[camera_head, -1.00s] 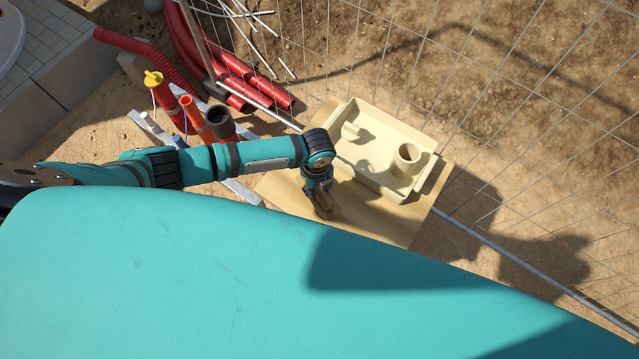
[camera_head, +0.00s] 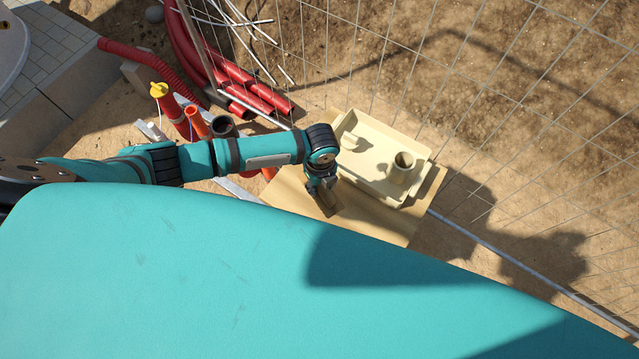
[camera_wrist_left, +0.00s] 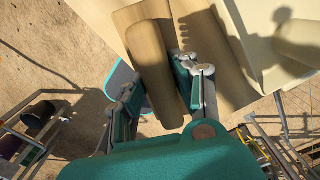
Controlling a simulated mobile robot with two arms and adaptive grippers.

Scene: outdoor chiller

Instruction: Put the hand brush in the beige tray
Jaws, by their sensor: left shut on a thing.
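The beige tray (camera_head: 372,185) sits on a wooden table top. It holds a beige cup-like cylinder (camera_head: 403,163) and a small pale piece (camera_head: 350,141). My left gripper (camera_head: 327,190) is just left of and below the tray in the head view, pointing down. In the left wrist view my left gripper (camera_wrist_left: 160,95) is shut on a long brown wooden piece, which looks like the hand brush (camera_wrist_left: 152,65). Its bristles are not clear. Part of the tray (camera_wrist_left: 252,60) shows at the right there. My right gripper is not in view.
The wooden table top (camera_head: 380,224) has bare room in front of the tray. A wire mesh fence (camera_head: 480,120) stands behind it. My teal body covers the lower part of the head view.

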